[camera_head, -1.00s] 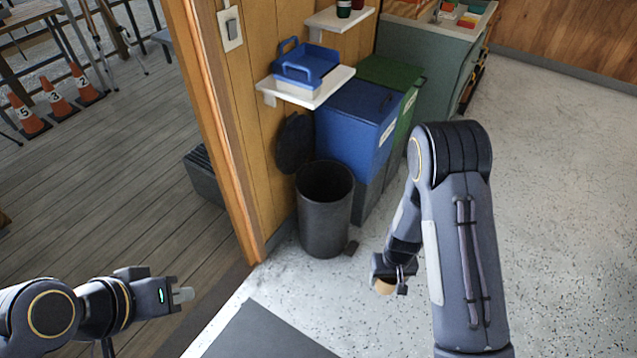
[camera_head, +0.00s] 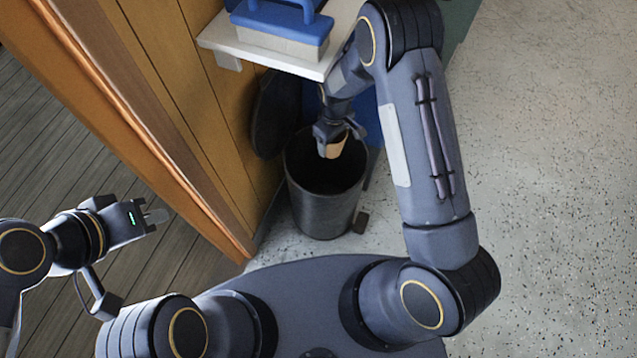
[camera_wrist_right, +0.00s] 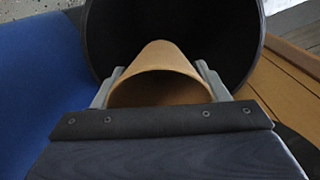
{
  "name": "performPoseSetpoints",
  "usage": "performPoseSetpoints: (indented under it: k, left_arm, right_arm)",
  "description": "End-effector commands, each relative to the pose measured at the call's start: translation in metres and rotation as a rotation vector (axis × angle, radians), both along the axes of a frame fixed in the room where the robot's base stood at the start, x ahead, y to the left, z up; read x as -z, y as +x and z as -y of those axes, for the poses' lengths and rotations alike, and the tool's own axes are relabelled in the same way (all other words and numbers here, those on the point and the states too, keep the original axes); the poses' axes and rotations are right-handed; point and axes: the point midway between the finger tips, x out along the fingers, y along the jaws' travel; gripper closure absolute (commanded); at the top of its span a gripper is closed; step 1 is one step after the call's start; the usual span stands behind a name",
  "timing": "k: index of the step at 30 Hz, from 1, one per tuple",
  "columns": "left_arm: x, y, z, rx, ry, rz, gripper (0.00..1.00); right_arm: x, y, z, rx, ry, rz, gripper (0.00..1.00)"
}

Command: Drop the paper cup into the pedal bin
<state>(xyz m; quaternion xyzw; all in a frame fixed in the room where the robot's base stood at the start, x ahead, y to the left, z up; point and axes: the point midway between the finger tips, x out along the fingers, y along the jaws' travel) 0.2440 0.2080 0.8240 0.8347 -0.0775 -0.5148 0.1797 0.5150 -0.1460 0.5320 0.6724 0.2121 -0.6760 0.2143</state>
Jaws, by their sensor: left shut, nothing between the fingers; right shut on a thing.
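The brown paper cup (camera_head: 334,148) is held in my right gripper (camera_head: 338,138), over the open mouth of the black pedal bin (camera_head: 322,208). In the right wrist view the fingers of my right gripper (camera_wrist_right: 160,88) are shut on the sides of the cup (camera_wrist_right: 160,62), with the dark inside of the bin (camera_wrist_right: 205,28) beyond it. The bin's lid (camera_head: 272,112) stands raised against the wall. I cannot tell whether the cup is below the rim. My left gripper (camera_head: 158,216) is shut and empty, at the left, well apart from the bin.
A wooden door frame (camera_head: 140,120) stands left of the bin. The speckled floor (camera_head: 530,200) at right is clear.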

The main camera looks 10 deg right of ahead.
Motion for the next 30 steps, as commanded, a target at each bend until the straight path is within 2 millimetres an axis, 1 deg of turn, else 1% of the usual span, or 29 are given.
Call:
performPoseSetpoints:
  k: [5, 12, 15, 18, 25, 26, 30]
  left_arm:
    - [0.010, 0.000, 0.000, 0.000, 0.000, 0.001, 1.00]
    - [0.028, 0.000, 0.000, 0.000, 0.000, 0.000, 1.00]
    - [0.033, 0.000, 0.000, 0.000, 0.000, 0.000, 1.00]
    - [0.034, 0.000, 0.000, 0.000, 0.000, 0.000, 1.00]
    - [0.033, 0.000, 0.000, 0.000, 0.000, 0.000, 1.00]
    - [0.033, 0.000, 0.000, 0.000, 0.000, 0.000, 1.00]
    - [0.033, 0.000, 0.000, 0.000, 0.000, 0.000, 1.00]
  right_arm:
    - [0.015, -0.001, 0.003, 0.004, 0.002, -0.001, 0.54]
    - [0.045, -0.001, 0.003, 0.005, 0.002, -0.001, 0.54]
    - [0.053, -0.001, 0.003, 0.005, 0.002, 0.000, 0.54]
    - [0.057, -0.001, 0.003, 0.005, 0.002, 0.000, 0.54]
    - [0.056, -0.001, 0.003, 0.005, 0.002, 0.000, 0.54]
    - [0.057, -0.001, 0.003, 0.005, 0.002, 0.000, 0.32]
    - [0.057, -0.001, 0.003, 0.005, 0.002, 0.000, 0.14]
